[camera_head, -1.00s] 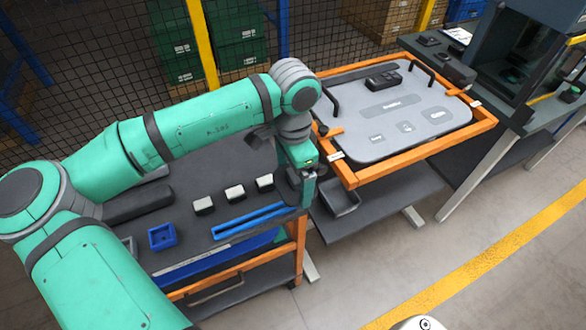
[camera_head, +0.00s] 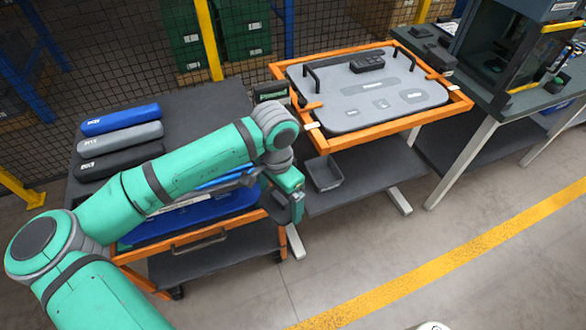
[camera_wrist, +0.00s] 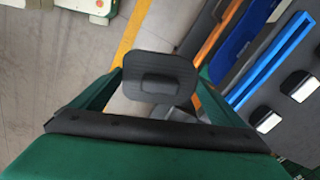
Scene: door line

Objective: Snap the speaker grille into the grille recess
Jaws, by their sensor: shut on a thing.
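The speaker grille, a dark thin rounded-square plate with a raised block in its middle (camera_wrist: 160,82), sits between the fingers of my gripper (camera_wrist: 158,88) in the wrist view. My gripper is shut on it. In the head view my gripper (camera_head: 292,205) hangs beside the right end of the dark cart, below and left of the door panel, and the grille cannot be made out. The grey door panel (camera_head: 335,85) lies in an orange frame (camera_head: 370,130) and bears several labelled shallow marks. I cannot tell which of them is the grille recess.
Blue, grey and black bars (camera_head: 120,119) lie on the dark cart (camera_head: 205,105). White-topped blocks (camera_wrist: 300,86) and a blue strip (camera_wrist: 272,62) show in the wrist view. A grey bin (camera_head: 324,174) stands under the panel. Black handles and a dark block (camera_head: 367,63) rise from the panel.

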